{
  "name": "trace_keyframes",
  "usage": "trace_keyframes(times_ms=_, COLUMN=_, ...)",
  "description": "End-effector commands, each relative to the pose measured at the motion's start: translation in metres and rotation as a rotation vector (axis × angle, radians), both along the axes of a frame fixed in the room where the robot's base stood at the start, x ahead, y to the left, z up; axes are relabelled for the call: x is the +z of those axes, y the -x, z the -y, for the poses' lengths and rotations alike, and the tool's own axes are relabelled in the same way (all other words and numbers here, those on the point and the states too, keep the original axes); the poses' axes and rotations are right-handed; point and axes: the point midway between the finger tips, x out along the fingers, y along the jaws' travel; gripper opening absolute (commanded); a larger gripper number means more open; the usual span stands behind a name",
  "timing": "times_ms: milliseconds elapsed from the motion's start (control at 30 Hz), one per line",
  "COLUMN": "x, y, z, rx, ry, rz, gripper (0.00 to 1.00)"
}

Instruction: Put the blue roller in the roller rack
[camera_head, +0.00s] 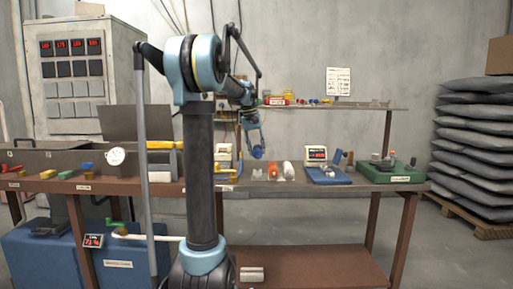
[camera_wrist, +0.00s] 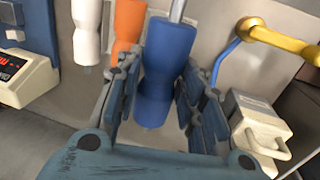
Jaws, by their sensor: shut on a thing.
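The blue roller (camera_wrist: 167,60) is between the fingers of my gripper (camera_wrist: 162,100) in the wrist view, which is shut on it. A thin metal rod (camera_wrist: 178,10) shows at its far end. In the head view my gripper (camera_head: 257,146) holds the blue roller (camera_head: 258,153) above the bench, to the left of an orange roller (camera_head: 274,169) and a white roller (camera_head: 288,169). The orange roller (camera_wrist: 128,25) and white roller (camera_wrist: 87,28) are to the left in the wrist view. I cannot clearly make out the rack's frame.
A box with a red display (camera_head: 316,154) stands by a blue mat (camera_head: 328,175) to the right. A green tray (camera_head: 392,173) is farther right. A shelf (camera_head: 340,106) runs behind. A yellow-handled thing (camera_wrist: 282,42) and a pale block (camera_wrist: 258,125) are right of my gripper.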

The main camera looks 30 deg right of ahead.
Motion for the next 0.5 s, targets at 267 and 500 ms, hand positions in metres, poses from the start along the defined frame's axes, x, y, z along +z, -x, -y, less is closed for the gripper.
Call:
trace_keyframes(times_ms=267, x=-0.016, y=0.0, z=0.0, rx=0.0, ry=0.0, rz=0.0, gripper=0.04)
trace_keyframes(times_ms=500, x=-0.029, y=0.0, z=0.0, rx=0.0, ry=0.0, rz=0.0, gripper=0.04)
